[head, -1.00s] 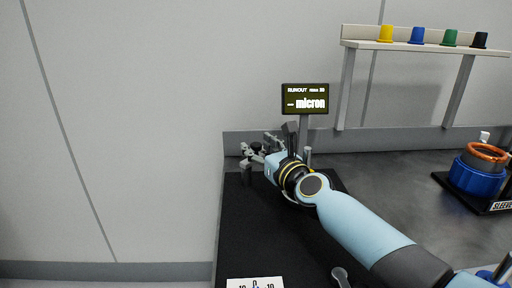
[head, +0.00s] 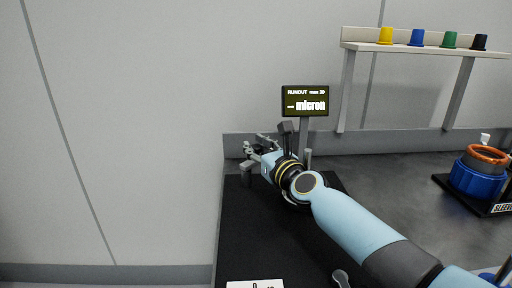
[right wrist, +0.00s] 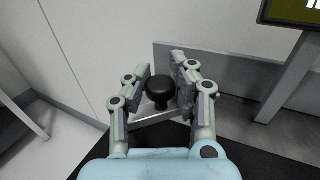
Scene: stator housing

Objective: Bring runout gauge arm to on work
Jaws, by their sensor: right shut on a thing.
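The runout gauge arm shows in the right wrist view as a black round knob (right wrist: 160,92) on a light grey bar. My right gripper (right wrist: 158,78) has its fingers on either side of this knob and is shut on it. In the head view my right gripper (head: 257,152) is at the far left end of the black bench mat, low in front of the wall, and hides most of the gauge arm. Where the gauge tip rests cannot be told. My left gripper is not in view.
A runout display (head: 305,101) stands on a post behind my right wrist, reading no number. A blue housing with an orange ring (head: 475,178) sits on a black stand at right. A shelf (head: 425,47) holds coloured cups. A white scale card (head: 255,284) lies at the front of the black mat (head: 270,240).

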